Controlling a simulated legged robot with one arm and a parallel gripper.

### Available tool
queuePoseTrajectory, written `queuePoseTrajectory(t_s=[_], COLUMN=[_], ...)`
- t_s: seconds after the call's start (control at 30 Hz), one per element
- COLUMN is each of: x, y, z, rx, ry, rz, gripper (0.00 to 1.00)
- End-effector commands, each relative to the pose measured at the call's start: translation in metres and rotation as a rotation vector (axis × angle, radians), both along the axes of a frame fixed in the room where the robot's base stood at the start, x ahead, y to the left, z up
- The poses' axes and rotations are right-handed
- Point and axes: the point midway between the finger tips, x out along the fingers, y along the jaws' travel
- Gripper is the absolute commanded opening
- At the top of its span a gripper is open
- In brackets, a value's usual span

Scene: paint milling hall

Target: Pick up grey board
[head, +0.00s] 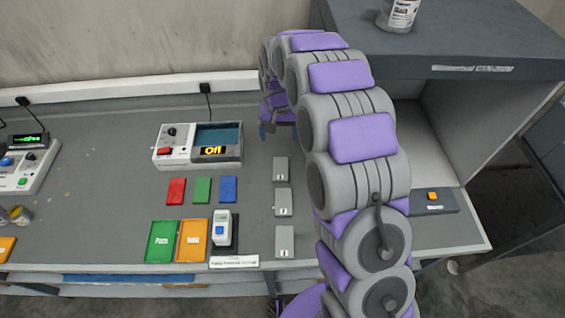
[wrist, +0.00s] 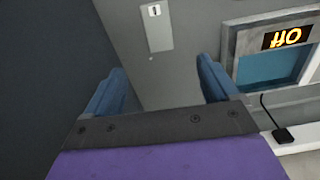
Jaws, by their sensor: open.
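Three grey boards lie in a column on the grey bench, left of my arm in the head view: a back one (head: 281,168), a middle one (head: 283,202) and a front one (head: 285,241). Each has a small white label. My gripper (head: 278,130) is behind the back board, partly hidden by my arm. In the wrist view my gripper (wrist: 160,68) has its two blue fingers apart and nothing between them. A grey board with a white label (wrist: 147,25) shows beyond the fingertips, apart from them; it looks like the back one.
Green (head: 162,241) and orange (head: 193,240) trays and a handheld device (head: 221,228) are nearer. A grey cabinet (head: 450,40) stands right.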

Motion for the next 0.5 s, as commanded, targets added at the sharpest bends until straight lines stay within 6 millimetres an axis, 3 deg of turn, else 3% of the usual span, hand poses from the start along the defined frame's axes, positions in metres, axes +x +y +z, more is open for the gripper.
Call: queuePoseTrajectory(t_s=[0.5], x=[0.0], y=[-0.01], z=[-0.093], rx=[0.008], ry=[0.007], rz=[-0.001], gripper=[0.88])
